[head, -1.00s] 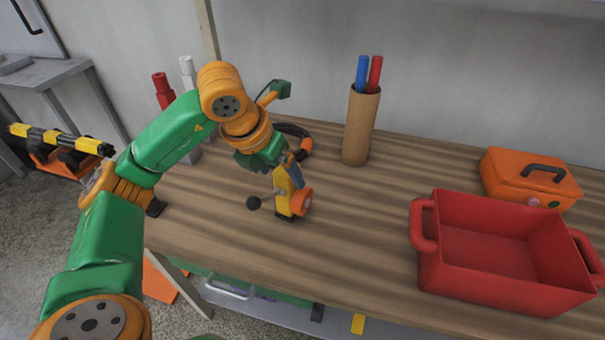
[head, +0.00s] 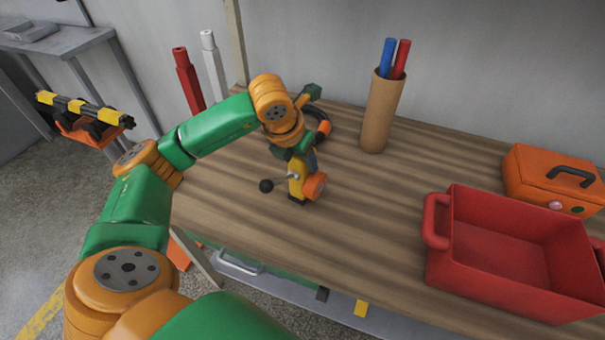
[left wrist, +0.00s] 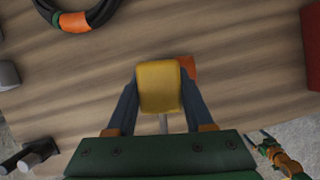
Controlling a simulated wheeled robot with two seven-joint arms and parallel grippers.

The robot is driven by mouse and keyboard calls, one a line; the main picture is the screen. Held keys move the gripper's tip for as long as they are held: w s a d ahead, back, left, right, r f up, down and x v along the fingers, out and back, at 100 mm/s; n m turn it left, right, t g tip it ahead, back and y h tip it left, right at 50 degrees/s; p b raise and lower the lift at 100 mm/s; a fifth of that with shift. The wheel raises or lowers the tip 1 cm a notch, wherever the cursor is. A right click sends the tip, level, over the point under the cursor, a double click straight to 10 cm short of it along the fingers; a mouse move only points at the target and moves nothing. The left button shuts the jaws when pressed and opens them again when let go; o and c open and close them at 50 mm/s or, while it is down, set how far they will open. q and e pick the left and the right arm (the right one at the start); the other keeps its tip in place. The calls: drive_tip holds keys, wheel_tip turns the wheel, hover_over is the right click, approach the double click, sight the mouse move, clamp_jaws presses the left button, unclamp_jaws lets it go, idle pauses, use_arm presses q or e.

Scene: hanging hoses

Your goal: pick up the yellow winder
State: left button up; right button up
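The yellow winder (head: 297,180) stands upright on the wooden table, with an orange round part (head: 315,186) on its right and a crank ending in a dark ball knob (head: 266,186) on its left. My left gripper (head: 305,164) is above it, reaching down onto its upper part. In the left wrist view, the two dark fingers (left wrist: 160,95) lie along both sides of the yellow body (left wrist: 159,84), with no gap showing. The winder's base appears to rest on the table. My right gripper is not seen in the head view.
A black hose coil with an orange band (head: 323,127) lies just behind the winder. A cardboard tube (head: 380,115) holding blue and red rods stands to the right. A red bin (head: 510,295) and an orange toolbox (head: 535,185) are farther right. Table between is clear.

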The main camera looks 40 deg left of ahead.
use_arm(q)
drive_tip(key=shift+w, duration=0.1)
clamp_jaws()
